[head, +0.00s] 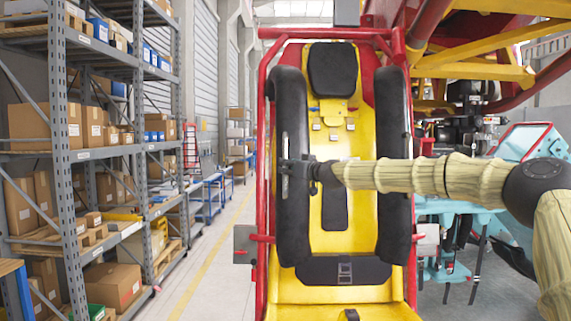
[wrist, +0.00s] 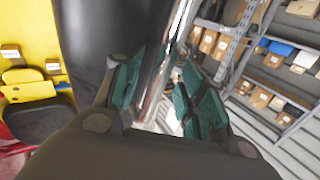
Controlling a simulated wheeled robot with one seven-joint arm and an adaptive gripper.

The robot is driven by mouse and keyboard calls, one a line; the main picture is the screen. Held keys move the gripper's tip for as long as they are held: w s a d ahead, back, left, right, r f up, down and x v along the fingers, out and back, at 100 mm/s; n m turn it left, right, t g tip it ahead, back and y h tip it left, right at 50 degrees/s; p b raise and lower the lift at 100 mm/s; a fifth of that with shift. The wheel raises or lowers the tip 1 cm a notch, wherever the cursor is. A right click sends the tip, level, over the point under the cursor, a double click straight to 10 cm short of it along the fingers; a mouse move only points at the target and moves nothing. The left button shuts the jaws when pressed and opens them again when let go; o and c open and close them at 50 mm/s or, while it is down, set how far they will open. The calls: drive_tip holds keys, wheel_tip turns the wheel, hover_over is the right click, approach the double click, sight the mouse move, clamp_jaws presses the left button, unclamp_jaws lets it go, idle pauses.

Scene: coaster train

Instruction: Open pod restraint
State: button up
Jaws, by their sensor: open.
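The pod is a yellow seat (head: 340,215) in a red tubular frame (head: 262,110). Its restraint shows as a black padded left arm (head: 290,105) and right arm (head: 392,120), both hanging down along the seat front. My gripper (head: 290,180) is at the middle of the left padded arm in the head view, reaching in from the right. In the wrist view my gripper (wrist: 163,85) has its two teal fingers spread. The black pad (wrist: 100,45) lies just left of the left finger, and a pale metallic strip shows between the fingers. I cannot tell whether a finger touches the pad.
Shelving with cardboard boxes (head: 58,120) stands on the left, also in the wrist view (wrist: 245,50). A clear floor aisle (head: 215,250) runs between it and the pod. Yellow and red beams (head: 480,45) and teal machinery (head: 450,220) are on the right.

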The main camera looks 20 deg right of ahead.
drive_tip(key=shift+p+x, duration=0.45)
drive_tip(key=shift+x, duration=0.9)
clamp_jaws()
